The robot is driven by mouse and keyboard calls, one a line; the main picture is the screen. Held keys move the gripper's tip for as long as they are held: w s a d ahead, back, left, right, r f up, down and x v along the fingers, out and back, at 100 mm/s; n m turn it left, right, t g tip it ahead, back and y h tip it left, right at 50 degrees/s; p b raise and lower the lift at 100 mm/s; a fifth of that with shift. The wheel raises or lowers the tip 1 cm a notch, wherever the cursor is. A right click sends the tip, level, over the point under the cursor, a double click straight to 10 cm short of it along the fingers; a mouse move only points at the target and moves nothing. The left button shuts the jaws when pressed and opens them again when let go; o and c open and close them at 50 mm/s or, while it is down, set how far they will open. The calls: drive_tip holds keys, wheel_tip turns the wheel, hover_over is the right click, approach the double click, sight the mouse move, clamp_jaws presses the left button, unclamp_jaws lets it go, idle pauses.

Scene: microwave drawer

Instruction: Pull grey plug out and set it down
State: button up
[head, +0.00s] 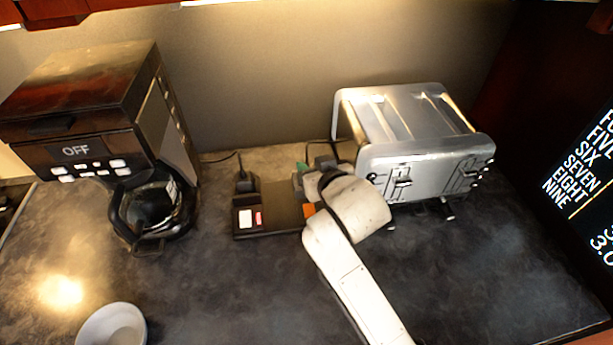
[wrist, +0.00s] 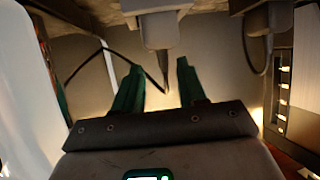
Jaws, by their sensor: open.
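The grey plug (wrist: 158,30) sits at the top middle of the wrist view, its narrow cord end pointing down between my fingers. In the head view, a dark grey part of it (head: 325,162) seems to show behind my wrist, at the right end of the power strip (head: 278,221); most is hidden. My gripper (wrist: 159,65) is open, with one green finger on each side of the plug's cord end. Neither finger clearly touches it. In the head view only a bit of green finger shows beside my wrist.
A black plug (head: 245,184) with a cord stands at the strip's left end; it also shows in the wrist view (wrist: 268,18). A coffee maker (head: 95,100) is left, a toaster (head: 420,150) close right. A bowl (head: 112,326) is front left. The front middle counter (head: 230,290) is clear.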

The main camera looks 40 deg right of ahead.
sight(307, 163)
drive_tip(key=p+x, duration=0.1)
drive_tip(key=x, duration=0.3)
drive_tip(key=shift+w+a+r, duration=0.15)
drive_tip(key=shift+a+r, duration=0.05)
drive_tip(key=shift+w+d+f, duration=0.15)
drive_tip(key=shift+w+f, duration=0.2)
drive_tip(key=shift+w, duration=0.1)
drive_tip(key=shift+c, duration=0.2)
clamp_jaws()
